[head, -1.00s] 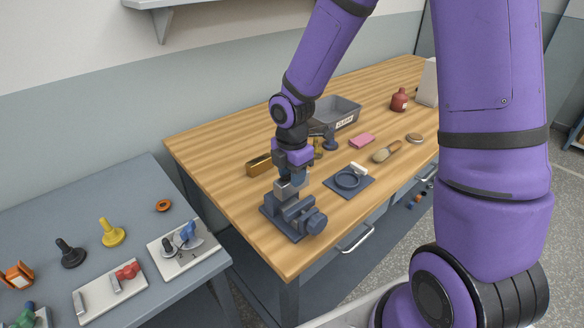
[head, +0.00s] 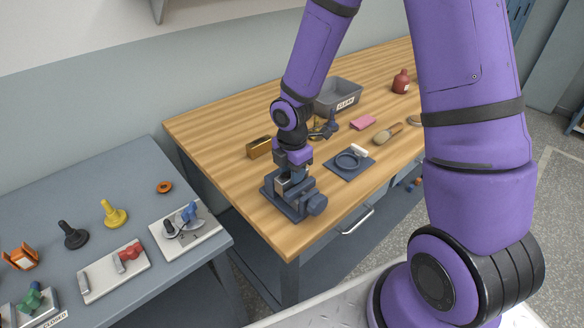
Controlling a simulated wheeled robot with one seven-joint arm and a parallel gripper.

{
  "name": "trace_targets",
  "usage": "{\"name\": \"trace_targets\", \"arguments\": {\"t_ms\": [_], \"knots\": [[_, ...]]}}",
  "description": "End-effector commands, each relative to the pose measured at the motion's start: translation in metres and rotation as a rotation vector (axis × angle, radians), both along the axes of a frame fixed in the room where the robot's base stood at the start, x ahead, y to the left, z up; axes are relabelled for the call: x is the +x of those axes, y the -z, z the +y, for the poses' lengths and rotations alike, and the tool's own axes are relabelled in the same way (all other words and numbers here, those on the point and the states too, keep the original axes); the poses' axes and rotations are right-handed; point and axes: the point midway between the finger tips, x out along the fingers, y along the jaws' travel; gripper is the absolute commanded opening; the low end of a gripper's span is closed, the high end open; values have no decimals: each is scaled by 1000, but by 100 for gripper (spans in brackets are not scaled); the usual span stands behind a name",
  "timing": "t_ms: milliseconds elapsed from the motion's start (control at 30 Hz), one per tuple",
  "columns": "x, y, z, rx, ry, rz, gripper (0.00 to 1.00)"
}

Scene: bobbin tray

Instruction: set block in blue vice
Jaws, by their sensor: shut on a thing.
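The blue vice (head: 315,204) stands near the front left corner of the wooden bench, its round handle end toward the right. My gripper (head: 291,174) points down directly over the vice, with its fingertips low at the jaws. It is shut on the block, a small grey piece that is mostly hidden now by the fingers and the vice. The block appears to be down at or between the vice jaws. I cannot tell whether it touches the vice floor.
A brass-coloured box (head: 259,148) stands close behind-left of the vice. A dark blue plate with a ring (head: 347,165) lies to its right. Farther back are a grey bin (head: 323,104), a pink sponge (head: 363,122) and a brush (head: 388,133). A grey side table (head: 110,262) holds several fixtures.

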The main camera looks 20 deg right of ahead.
Motion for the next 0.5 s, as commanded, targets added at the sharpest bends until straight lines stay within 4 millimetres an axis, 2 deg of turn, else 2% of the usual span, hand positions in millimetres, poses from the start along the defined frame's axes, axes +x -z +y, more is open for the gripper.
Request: {"name": "trace_targets", "arguments": {"t_ms": [267, 300, 400, 500], "knots": [[0, 0, 0, 0, 0, 0, 0], [0, 0, 0, 0, 0, 0, 40], [0, 0, 0, 0, 0, 0, 63], [0, 0, 0, 0, 0, 0, 66]]}}
